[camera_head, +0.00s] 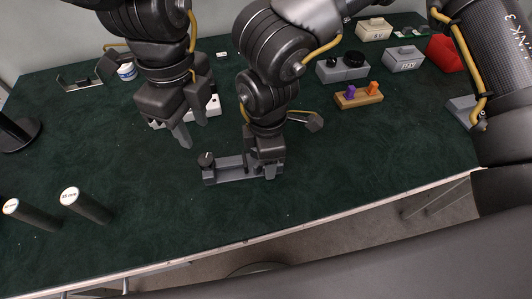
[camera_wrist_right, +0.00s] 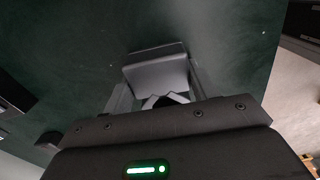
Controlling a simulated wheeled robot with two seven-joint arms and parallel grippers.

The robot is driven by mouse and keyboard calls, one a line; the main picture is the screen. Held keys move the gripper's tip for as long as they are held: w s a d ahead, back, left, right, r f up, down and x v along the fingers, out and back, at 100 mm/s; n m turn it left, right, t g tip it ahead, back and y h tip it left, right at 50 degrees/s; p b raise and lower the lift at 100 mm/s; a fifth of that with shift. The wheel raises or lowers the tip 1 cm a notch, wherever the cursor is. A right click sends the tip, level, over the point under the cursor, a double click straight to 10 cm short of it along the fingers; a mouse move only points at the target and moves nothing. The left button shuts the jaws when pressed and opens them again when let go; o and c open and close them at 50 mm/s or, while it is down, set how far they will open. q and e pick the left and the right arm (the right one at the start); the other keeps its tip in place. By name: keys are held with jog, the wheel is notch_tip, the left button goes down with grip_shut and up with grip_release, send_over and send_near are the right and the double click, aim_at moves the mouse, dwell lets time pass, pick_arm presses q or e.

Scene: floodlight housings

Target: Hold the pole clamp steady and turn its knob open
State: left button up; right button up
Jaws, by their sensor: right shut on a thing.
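The pole clamp (camera_head: 232,168) is a grey bar lying on the green table top in the head view, with a black knob (camera_head: 205,159) at its left end. My right gripper (camera_head: 267,170) comes down over the clamp's right end and is shut on it. In the right wrist view, a grey block of the clamp (camera_wrist_right: 156,75) sits between the fingers. My left gripper (camera_head: 194,131) is above the table, behind and a little left of the knob. Its fingers are apart with nothing between them, and it does not touch the clamp.
A white block (camera_head: 213,106) lies behind my left gripper. A wooden block with purple and orange parts (camera_head: 358,96) and several boxes stand at the back right. The table around the clamp's front is clear.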

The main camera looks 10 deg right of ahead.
pick_arm(q)
jog(key=shift+o, duration=0.3)
jog(key=shift+o, duration=1.4)
jog(key=m+h, duration=0.5)
jog(key=m, duration=2.3)
send_near(206, 159)
jog(key=x, duration=0.8)
jog(key=shift+d+f, duration=0.1)
jog(key=shift+f, duration=0.15)
